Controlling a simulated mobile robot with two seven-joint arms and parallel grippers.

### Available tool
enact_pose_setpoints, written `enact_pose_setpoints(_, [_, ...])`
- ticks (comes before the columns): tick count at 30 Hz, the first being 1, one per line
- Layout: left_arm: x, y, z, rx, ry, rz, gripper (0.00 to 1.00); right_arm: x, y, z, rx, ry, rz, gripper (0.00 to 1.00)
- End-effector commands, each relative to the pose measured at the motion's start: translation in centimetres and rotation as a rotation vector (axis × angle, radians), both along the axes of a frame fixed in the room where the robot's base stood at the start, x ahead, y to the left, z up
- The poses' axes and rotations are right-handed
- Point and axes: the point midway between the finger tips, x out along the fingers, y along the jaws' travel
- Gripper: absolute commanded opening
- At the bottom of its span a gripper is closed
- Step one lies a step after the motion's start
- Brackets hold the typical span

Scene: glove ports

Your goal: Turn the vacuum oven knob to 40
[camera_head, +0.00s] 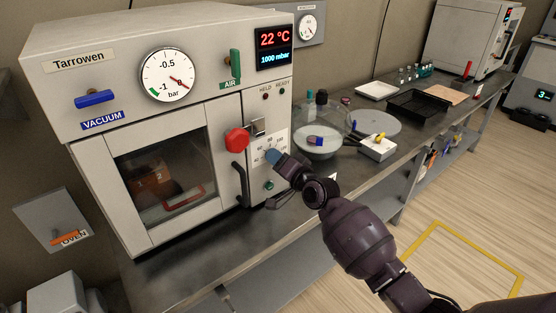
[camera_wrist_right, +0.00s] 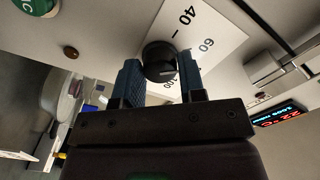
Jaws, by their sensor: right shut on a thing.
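The vacuum oven (camera_head: 68,160) stands at the left of the bench in the head view, with its door shut. Its black temperature knob (camera_wrist_right: 159,58) shows in the right wrist view against a white scale plate (camera_wrist_right: 209,30) with 40, 60 and 100 readable. My right gripper (camera_head: 272,156) reaches the front panel from the right, below the red round part (camera_head: 237,139). Its blue fingers (camera_wrist_right: 161,76) are shut on the knob from both sides. In the head view they hide the knob. I cannot read the knob's setting. The display (camera_head: 274,48) reads 22 °C and 1000 mbar. My left gripper is out of view.
A black door handle (camera_head: 240,184) is close left of my gripper. The floor in front of the bench is clear.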

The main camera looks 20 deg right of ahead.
Motion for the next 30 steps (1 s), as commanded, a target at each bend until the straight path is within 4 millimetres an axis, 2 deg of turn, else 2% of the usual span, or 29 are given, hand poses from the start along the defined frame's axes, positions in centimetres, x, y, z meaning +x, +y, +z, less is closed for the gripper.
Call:
enact_pose_setpoints(18, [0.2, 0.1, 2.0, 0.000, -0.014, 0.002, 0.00, 0.0, 0.0, 0.1, -0.543, -0.196, 0.001, 0.13])
enact_pose_setpoints(30, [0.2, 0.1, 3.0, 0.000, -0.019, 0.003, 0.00, 0.0, 0.0, 0.0, -0.779, -0.282, 0.000, 0.13])
